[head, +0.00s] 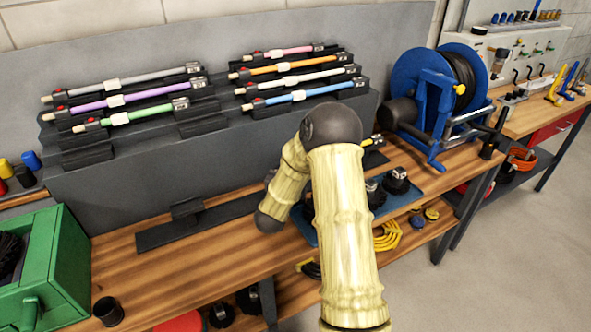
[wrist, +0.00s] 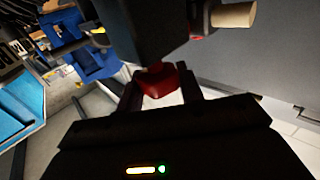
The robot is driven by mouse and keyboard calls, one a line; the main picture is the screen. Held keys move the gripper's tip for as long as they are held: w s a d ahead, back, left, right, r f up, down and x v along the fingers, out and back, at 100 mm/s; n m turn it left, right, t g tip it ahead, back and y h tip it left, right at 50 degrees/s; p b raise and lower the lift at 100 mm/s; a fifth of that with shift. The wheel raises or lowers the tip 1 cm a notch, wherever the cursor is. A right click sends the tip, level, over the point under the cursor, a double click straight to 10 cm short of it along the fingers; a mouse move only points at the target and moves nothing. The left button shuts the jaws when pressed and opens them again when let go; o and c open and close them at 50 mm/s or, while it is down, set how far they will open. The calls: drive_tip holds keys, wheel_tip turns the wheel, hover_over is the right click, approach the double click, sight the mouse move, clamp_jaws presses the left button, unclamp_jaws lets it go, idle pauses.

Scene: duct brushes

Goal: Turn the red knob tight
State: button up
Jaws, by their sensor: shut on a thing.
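A red knob (wrist: 160,80) shows in the middle of the wrist view, under a dark block-like part. My gripper (wrist: 162,92) has its two dark fingers on either side of the knob and is shut on it. In the head view my own arm covers the gripper and the knob, so neither can be seen there. The knob's threads and how far it is turned are hidden.
A grey stepped rack (head: 215,140) holds several coloured rods. A blue hose reel (head: 440,95) stands to the right on the wooden bench (head: 180,265). A green box (head: 60,265) and a black cup (head: 108,311) are at the left. A blue tray (head: 430,180) lies behind my arm.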

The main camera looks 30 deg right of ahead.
idle(0.3)
drive_tip(key=o, duration=1)
drive_tip(key=shift+c, duration=0.2)
drive_tip(key=b+v, duration=0.2)
drive_tip(key=v, duration=1.5)
drive_tip(key=shift+a, duration=0.3)
